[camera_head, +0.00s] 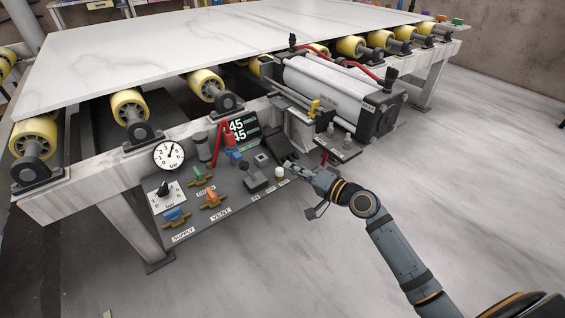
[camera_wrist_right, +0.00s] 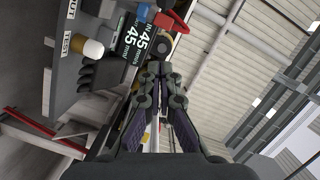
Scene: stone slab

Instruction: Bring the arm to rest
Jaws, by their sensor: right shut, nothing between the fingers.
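My right gripper (camera_head: 294,167) is at the right edge of the control panel (camera_head: 237,207), near its buttons, with its arm reaching in from the lower right. In the right wrist view my right gripper (camera_wrist_right: 161,72) is shut, with its fingertips together and nothing between them. A white button (camera_wrist_right: 93,48) and a display reading 45 (camera_wrist_right: 135,38) are near the fingers in that view. I cannot tell whether the fingertips touch the panel. My left gripper is not in view.
A white stone slab (camera_head: 200,45) lies on a table with yellow rollers (camera_head: 129,106). A pressure gauge (camera_head: 168,155), coloured valve handles (camera_head: 211,199) and a lever (camera_head: 252,181) stand on the panel. A cylinder (camera_head: 335,88) is behind the gripper. The floor at right is clear.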

